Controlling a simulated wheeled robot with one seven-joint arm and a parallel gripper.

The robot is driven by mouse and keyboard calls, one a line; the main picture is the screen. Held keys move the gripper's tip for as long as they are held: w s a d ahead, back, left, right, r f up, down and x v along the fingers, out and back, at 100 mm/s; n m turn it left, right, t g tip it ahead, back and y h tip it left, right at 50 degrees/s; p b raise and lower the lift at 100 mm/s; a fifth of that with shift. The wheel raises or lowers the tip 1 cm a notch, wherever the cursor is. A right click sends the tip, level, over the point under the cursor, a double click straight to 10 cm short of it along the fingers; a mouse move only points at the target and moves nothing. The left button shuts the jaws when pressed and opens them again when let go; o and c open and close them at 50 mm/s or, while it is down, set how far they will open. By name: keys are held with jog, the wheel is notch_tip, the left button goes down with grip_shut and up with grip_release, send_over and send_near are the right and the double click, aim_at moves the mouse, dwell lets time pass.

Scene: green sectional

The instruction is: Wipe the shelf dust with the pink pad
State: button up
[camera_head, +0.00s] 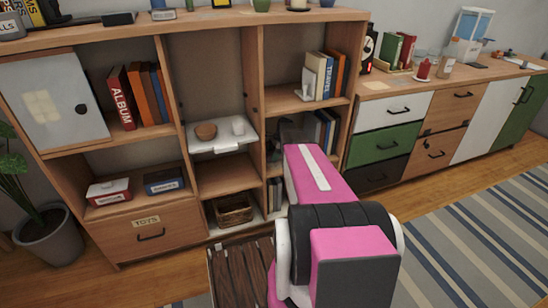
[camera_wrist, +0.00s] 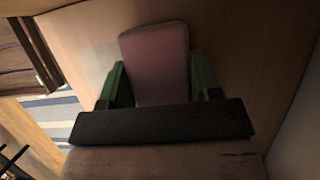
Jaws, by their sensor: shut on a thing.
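The pink pad (camera_wrist: 155,60) fills the upper middle of the wrist view and looks dull pink in the shade. My gripper (camera_wrist: 158,82) is shut on it, with a green finger on each side. A light wood surface (camera_wrist: 235,50) lies behind and around the pad in the wrist view. I cannot tell whether the pad touches it. In the head view the wooden shelf unit (camera_head: 168,95) stands ahead, and my pink arm reaches into its right column. My arm hides the pad and most of the gripper there.
Books (camera_head: 322,75) stand in the compartment above my arm, and more books (camera_head: 325,130) stand just beside it. A white tray (camera_head: 228,148) with a bowl and a cup sticks out of the middle column. A basket (camera_head: 234,209) sits low. Drawers (camera_head: 385,145) stand to the right.

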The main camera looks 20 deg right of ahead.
jog(key=shift+w+a, duration=0.3)
jog(key=shift+a, duration=0.05)
